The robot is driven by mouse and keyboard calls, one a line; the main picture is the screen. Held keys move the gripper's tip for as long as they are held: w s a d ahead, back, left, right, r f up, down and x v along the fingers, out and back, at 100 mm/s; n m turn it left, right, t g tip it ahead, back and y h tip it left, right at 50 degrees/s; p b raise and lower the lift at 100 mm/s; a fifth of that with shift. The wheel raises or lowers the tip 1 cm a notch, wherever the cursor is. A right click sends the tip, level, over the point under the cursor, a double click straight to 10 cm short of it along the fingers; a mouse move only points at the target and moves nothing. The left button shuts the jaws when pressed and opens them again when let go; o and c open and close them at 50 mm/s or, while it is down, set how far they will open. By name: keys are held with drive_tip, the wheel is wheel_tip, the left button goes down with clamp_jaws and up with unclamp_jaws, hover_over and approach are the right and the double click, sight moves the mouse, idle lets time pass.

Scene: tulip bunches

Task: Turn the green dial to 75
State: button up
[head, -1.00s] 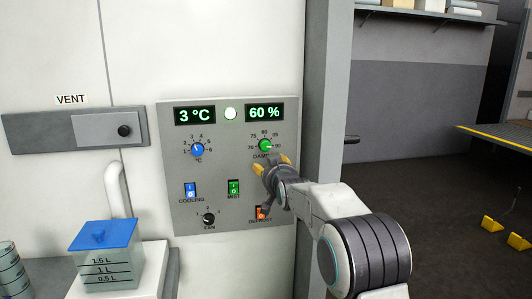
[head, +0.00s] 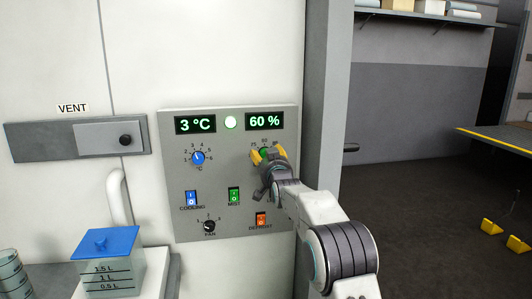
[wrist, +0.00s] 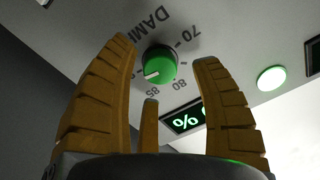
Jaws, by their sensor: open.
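The green dial (head: 265,153) is on the grey control panel (head: 178,228), below the 60 % display (head: 264,121). In the head view my gripper (head: 267,155) covers most of it and its lower label. In the wrist view the dial (wrist: 161,63) shows between my open yellow fingers, with a gap on both sides. Its white mark points to the lower left, past 85, towards the left finger. The numbers 70, 80 and 85 are readable around it. My gripper holds nothing.
A blue dial (head: 198,158) is left on the panel. Below are a blue switch (head: 191,198), a green switch (head: 234,195), an orange switch (head: 261,220) and a black fan knob (head: 209,226). A round white-green lamp (head: 230,122) sits between the displays.

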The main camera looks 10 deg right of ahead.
drive_tip(key=shift+w+p, duration=0.35)
drive_tip(key=shift+w, duration=0.5)
clamp_jaws()
idle(0.3)
